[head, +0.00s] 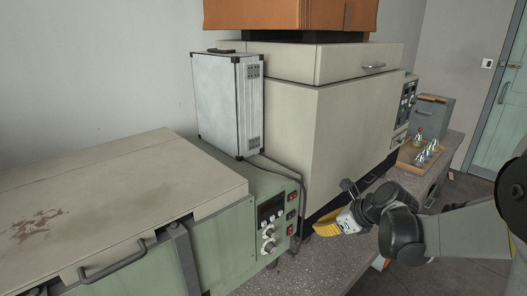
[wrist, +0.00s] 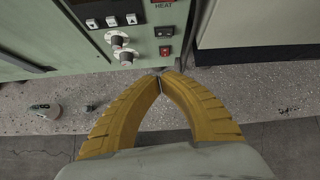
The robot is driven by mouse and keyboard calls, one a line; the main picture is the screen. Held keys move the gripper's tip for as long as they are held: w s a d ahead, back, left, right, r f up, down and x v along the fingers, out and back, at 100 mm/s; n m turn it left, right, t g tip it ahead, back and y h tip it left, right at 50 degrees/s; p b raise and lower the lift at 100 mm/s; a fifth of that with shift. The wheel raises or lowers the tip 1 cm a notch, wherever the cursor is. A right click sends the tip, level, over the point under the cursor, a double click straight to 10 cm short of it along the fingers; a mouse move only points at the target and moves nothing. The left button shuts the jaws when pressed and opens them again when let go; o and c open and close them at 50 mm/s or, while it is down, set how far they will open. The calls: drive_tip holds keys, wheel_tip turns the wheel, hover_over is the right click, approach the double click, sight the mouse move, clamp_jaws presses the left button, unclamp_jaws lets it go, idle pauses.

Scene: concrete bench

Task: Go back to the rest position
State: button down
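My gripper (head: 318,228) is at the end of my arm, over the concrete bench (head: 336,262) in the lower middle of the head view. It hangs near the corner of the green control panel. In the wrist view my gripper (wrist: 161,74) shows two yellow fingers with their tips together and nothing visible between them. The tips are in front of the green panel's lower edge, with the bench below them in the picture.
A green oven-like unit (head: 222,252) with knobs and switches stands at left. A large beige cabinet (head: 345,125) stands behind my gripper. A silver case (head: 222,105) stands upright between them. A wooden tray (head: 408,156) with shiny items lies farther back. A small object (wrist: 45,111) lies on the bench.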

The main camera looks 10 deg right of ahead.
drive_tip(key=s+a+r+n+h, duration=0.2)
drive_tip(key=s+r+n, duration=0.1)
drive_tip(key=s+n, duration=0.8)
drive_tip(key=s+a+r+n+h, duration=0.2)
drive_tip(key=s+r+n+h, duration=0.1)
drive_tip(key=s+n, duration=0.9)
drive_tip(key=n, duration=0.4)
drive_tip(key=shift+s, duration=0.15)
drive_tip(key=shift+a, duration=0.1)
